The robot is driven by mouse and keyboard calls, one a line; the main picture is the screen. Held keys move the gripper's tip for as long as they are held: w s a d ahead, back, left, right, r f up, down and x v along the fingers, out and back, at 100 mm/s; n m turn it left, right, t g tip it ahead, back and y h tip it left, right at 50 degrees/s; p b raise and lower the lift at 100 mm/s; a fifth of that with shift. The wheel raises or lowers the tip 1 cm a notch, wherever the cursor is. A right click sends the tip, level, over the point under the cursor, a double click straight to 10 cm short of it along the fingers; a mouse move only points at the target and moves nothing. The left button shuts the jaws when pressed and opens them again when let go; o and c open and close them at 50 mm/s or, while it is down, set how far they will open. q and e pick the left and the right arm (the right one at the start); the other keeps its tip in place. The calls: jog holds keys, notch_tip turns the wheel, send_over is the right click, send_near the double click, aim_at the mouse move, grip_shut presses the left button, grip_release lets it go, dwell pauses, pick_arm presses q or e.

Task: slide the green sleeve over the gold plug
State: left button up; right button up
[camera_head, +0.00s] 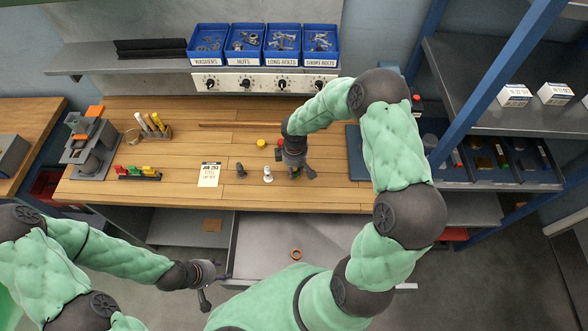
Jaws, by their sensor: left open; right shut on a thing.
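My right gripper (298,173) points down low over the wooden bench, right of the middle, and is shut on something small. A trace of green shows between its fingers, which fits the green sleeve (293,175), but the fingers hide most of it. A small yellow piece (261,143) stands on the bench to the left of and behind that gripper. It may be the gold plug, but it is too small to be sure. I cannot see the sleeve around any plug. My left gripper (205,294) is open and empty, in front of the bench at the lower left.
A white piece (268,175) and a dark grey piece (240,171) stand left of the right gripper. A red piece (280,142) is just behind it. A job card (209,174) and a rack of coloured pieces (138,174) lie further left. Blue bins (246,61) stand behind.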

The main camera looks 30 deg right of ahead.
jog(key=shift+s+f, duration=0.25)
jog(key=shift+f, duration=0.2)
pick_arm(q)
jog(key=shift+s+f, duration=0.15)
jog(key=shift+f, duration=0.3)
pick_arm(e)
jog(key=shift+a, duration=0.1)
pick_arm(q)
jog(key=shift+r, duration=0.1)
pick_arm(e)
jog(key=o, duration=1.3)
jog(key=shift+w, duration=0.1)
